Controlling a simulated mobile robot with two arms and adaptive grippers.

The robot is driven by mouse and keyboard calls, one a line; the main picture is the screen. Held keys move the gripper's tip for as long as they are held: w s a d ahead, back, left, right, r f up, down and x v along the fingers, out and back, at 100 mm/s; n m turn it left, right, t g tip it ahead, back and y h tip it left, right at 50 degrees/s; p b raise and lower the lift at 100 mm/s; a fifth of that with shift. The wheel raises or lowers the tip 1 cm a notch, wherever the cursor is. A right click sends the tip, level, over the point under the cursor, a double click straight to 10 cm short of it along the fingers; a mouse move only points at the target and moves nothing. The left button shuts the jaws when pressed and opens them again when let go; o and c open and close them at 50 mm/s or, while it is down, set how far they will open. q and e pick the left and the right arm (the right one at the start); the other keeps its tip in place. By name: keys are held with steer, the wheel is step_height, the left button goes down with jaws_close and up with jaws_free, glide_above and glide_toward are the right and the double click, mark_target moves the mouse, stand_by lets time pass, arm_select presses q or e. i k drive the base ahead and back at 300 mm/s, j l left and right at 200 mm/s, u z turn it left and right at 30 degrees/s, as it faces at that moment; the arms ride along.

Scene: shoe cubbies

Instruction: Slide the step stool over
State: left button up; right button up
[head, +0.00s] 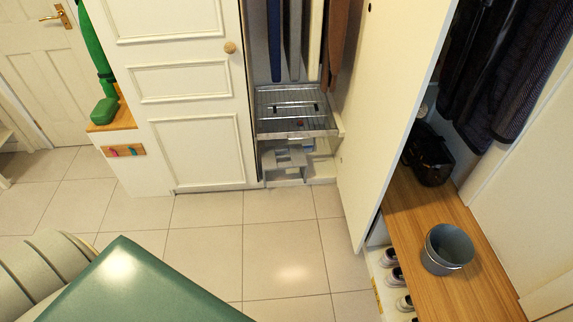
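A small pale grey stepped object (284,162), which looks like the step stool, stands low in the narrow open closet at the back. It sits on the closet floor below a wire shelf, near the front edge. Its back part is in shadow and hard to make out. Neither of my grippers is in view.
A wire shelf (294,111) is above the stool, with clothes hanging over it. A white door panel (390,110) stands right of the closet. A wooden bench (455,255) holds a grey bucket (447,249), with shoes below. A teal-topped piece (130,290) fills the lower left. Tiled floor (285,250) between is clear.

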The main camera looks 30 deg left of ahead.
mark_target(267, 158)
steer(key=i+j+z, duration=0.2)
steer(key=i+j, duration=0.2)
steer(key=j, duration=0.25)
steer(key=i+j, duration=0.15)
steer(key=j, duration=0.2)
steer(key=i+j+z, duration=0.15)
steer(key=j, duration=0.2)
steer(key=i+j+z, duration=0.1)
steer(key=j, duration=0.3)
steer(key=i+j+z, duration=0.1)
steer(key=j, duration=0.25)
steer(key=i, duration=0.1)
